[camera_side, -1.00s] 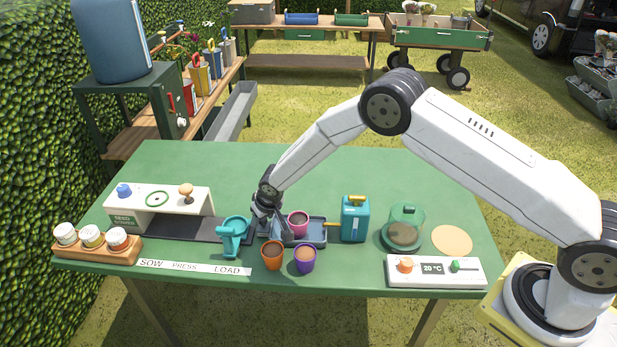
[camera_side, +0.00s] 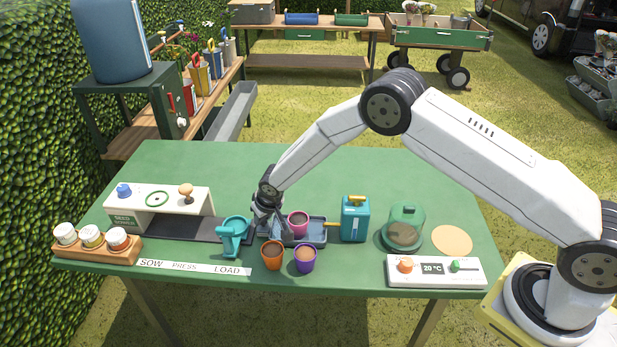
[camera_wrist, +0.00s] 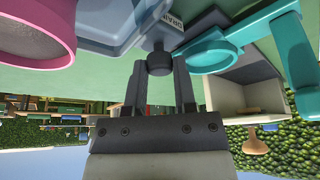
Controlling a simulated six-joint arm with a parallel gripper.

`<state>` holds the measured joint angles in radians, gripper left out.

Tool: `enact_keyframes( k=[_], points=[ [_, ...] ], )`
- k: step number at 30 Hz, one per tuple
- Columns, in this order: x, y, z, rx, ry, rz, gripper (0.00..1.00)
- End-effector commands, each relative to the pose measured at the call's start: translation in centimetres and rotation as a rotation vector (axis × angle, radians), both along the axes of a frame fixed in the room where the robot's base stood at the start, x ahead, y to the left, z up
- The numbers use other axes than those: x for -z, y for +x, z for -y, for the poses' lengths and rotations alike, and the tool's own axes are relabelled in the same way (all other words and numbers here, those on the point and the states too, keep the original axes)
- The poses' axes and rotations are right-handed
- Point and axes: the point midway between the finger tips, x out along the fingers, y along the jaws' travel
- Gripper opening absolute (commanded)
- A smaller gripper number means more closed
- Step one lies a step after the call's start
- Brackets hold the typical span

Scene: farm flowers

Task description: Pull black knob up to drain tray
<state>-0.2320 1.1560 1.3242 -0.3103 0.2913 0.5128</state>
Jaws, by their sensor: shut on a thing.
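The black knob (camera_wrist: 160,62) stands at the end of the blue-grey tray in the wrist view, next to a label that is partly readable. My gripper (camera_wrist: 160,72) has its two dark fingers on either side of the knob and is shut on it. In the side view, my gripper (camera_side: 264,222) is at the left end of the tray (camera_side: 314,238) and hides the knob. A pink pot (camera_side: 298,224) with dark soil stands in the tray. Whether there is water in the tray cannot be told.
A teal tool (camera_side: 233,236) stands close to the left of my gripper. An orange pot (camera_side: 272,256) and a purple pot (camera_side: 305,259) stand in front of the tray. A teal watering can (camera_side: 355,220) is at its right. The green table behind is clear.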

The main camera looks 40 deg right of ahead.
Motion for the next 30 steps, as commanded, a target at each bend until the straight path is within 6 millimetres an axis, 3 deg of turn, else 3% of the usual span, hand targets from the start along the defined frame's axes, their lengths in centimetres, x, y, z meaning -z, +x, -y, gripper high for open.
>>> enact_keyframes(
  k=[17,30],
  points=[
    [0.0,0.0,0.0,0.000,0.000,-0.001,0.00],
    [-1.9,0.0,0.0,0.000,0.000,0.001,0.00]
  ],
)
